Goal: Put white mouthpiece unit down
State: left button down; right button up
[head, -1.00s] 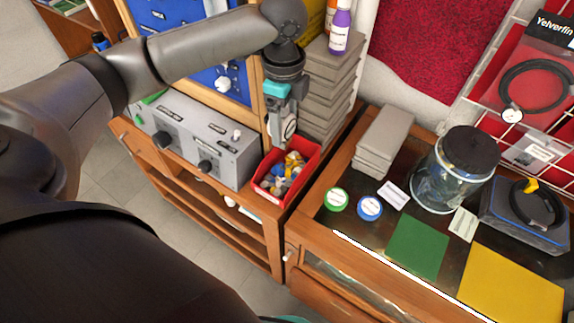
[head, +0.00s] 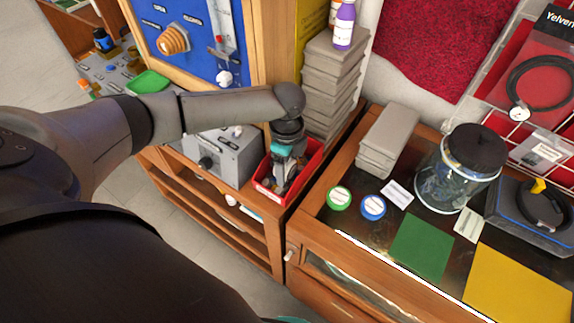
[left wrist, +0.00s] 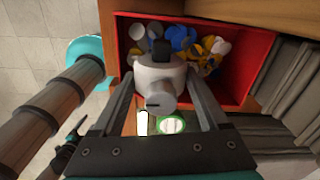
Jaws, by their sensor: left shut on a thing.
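My left gripper (head: 280,180) reaches down into the red bin (head: 314,166) on the wooden bench. In the left wrist view its fingers (left wrist: 163,105) are shut on the white mouthpiece unit (left wrist: 158,76), a rounded white body with a stubby grey-white spout and a black part on top. The unit overlaps the red bin (left wrist: 262,62) in that view; I cannot tell whether it touches the parts inside. Blue, yellow and white parts (left wrist: 180,38) lie in the bin. In the head view the arm hides much of the bin's contents. My right gripper is not in view.
A grey control box (head: 226,158) stands left of the bin, and a stack of grey boxes (head: 331,75) behind it. On the right counter are green (head: 339,197) and blue (head: 373,206) round tins, a glass jar (head: 455,172) and green (head: 421,246) and yellow (head: 515,285) mats.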

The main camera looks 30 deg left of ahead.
pick_arm(q)
grip_release()
jog(key=shift+f, duration=0.1)
notch_tip(320, 180, up, 12)
jog(key=shift+s+r+p, duration=0.1)
jog(key=shift+r+p, duration=0.1)
jog(key=shift+p, duration=0.35)
dwell(0.3)
